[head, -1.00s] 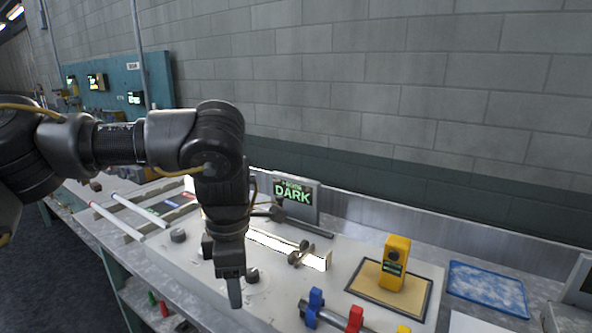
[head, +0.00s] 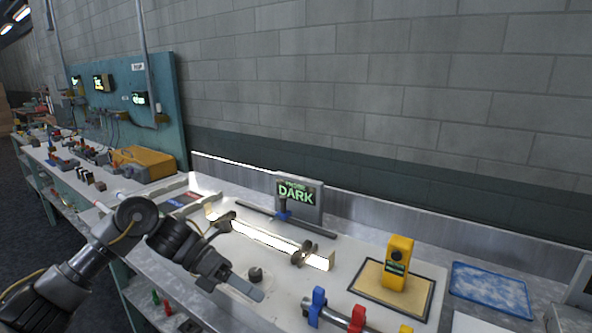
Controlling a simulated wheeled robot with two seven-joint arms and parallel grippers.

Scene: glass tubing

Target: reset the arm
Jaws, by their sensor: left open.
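My left arm comes in low from the left. Its gripper (head: 243,286) is open, near the front edge of the pale bench panel (head: 283,292), and nothing shows between its fingers. It is just left of and in front of a dark round knob (head: 256,274). From this angle I cannot tell how far the fingers are above the surface. My right gripper is not in view.
A brightly lit bar (head: 265,237) with dark clamps lies behind the gripper. A display (head: 298,200) reads DARK. A yellow device (head: 396,263) stands on a tan mat (head: 363,277). Blue (head: 317,305) and red (head: 357,319) holders stand front right. A blue tray (head: 490,288) is farther right.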

